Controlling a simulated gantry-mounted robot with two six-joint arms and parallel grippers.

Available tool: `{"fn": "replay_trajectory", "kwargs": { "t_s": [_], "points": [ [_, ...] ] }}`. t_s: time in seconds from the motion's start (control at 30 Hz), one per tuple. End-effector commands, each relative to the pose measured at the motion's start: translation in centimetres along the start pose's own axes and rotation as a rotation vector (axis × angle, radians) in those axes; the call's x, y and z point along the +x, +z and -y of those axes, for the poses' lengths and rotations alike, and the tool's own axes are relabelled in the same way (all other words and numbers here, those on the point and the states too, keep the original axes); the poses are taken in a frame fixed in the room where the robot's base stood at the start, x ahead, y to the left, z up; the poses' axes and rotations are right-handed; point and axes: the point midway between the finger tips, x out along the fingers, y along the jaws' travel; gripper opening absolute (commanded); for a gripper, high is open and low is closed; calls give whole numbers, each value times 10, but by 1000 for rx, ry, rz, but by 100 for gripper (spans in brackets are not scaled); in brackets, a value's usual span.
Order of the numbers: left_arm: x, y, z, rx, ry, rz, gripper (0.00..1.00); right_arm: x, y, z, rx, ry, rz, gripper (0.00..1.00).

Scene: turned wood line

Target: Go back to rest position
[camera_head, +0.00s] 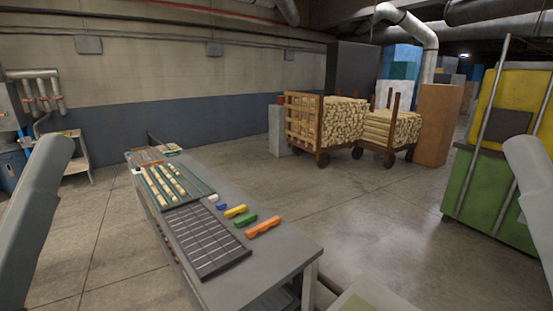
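My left arm (38,215) comes in at the left edge and my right arm (532,190) at the right edge. Only grey arm links show, both clear of the table. Neither gripper is in the picture, so their fingers and anything in them are hidden. No other object is named by the task.
A grey workbench (285,262) stands below centre. It bears a dark gridded tray (207,240), a rack with pale turned pieces (172,182), and several coloured pieces, including an orange one (263,227). Wood carts (305,125) stand behind; a green-yellow machine (485,190) is at right. Open floor lies between.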

Motion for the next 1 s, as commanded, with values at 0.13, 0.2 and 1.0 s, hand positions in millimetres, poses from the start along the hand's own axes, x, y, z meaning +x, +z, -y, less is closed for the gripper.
{"fn": "replay_trajectory", "kwargs": {
  "t_s": [0.13,0.2,1.0],
  "points": [
    [68,-63,0,2,-1,0,74,68,-62,0,0,0,1,50],
    [95,-87,1,3,-1,0,74,95,-87,0,0,0,1,50],
    [220,-202,1,4,-2,1,74,220,-201,-1,0,0,3,50]
  ]
}}
